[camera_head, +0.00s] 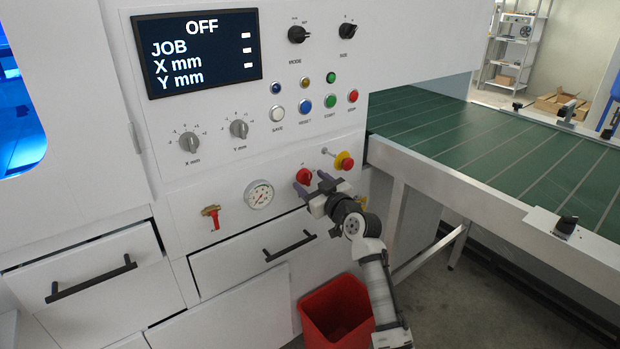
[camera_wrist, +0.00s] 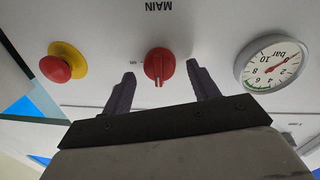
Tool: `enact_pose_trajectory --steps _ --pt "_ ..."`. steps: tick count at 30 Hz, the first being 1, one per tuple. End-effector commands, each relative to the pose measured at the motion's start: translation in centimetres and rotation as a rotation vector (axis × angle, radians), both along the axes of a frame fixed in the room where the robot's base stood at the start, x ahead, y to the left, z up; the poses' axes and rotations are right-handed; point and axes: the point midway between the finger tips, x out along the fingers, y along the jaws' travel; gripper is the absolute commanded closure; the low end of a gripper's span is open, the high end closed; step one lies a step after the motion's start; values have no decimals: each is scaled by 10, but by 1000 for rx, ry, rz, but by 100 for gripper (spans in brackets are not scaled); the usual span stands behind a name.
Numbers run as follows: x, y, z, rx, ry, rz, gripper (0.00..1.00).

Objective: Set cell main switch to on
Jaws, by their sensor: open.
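The main switch is a red rotary knob (camera_head: 303,175) on the white front panel; it also shows in the wrist view (camera_wrist: 159,63), which sees the panel upside down under the label MAIN. Its light mark points down in that view, and a small label sits to its left. The display (camera_head: 203,50) reads OFF, JOB, X mm, Y mm. My gripper (camera_head: 312,182) is open in front of the panel at the knob. In the wrist view its two fingers (camera_wrist: 160,78) lie either side of the knob, with visible gaps. Whether the tips reach around it I cannot tell.
A red mushroom button on a yellow base (camera_head: 345,161) is just right of the knob. A pressure gauge (camera_head: 259,195) and a red-handled valve (camera_head: 212,216) are to its left. Below are a drawer handle (camera_head: 290,246) and a red bin (camera_head: 336,310). A green conveyor (camera_head: 480,145) stands at right.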

Motion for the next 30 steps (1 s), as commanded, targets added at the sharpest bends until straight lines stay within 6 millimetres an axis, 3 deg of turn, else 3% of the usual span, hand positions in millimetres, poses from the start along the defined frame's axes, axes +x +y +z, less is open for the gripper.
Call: enact_pose_trajectory --steps 13,23,30 --pt "10 6 0 -1 -1 0 40" --pt "10 6 0 -1 -1 -1 83" --pt "10 6 0 17 11 -1 85"
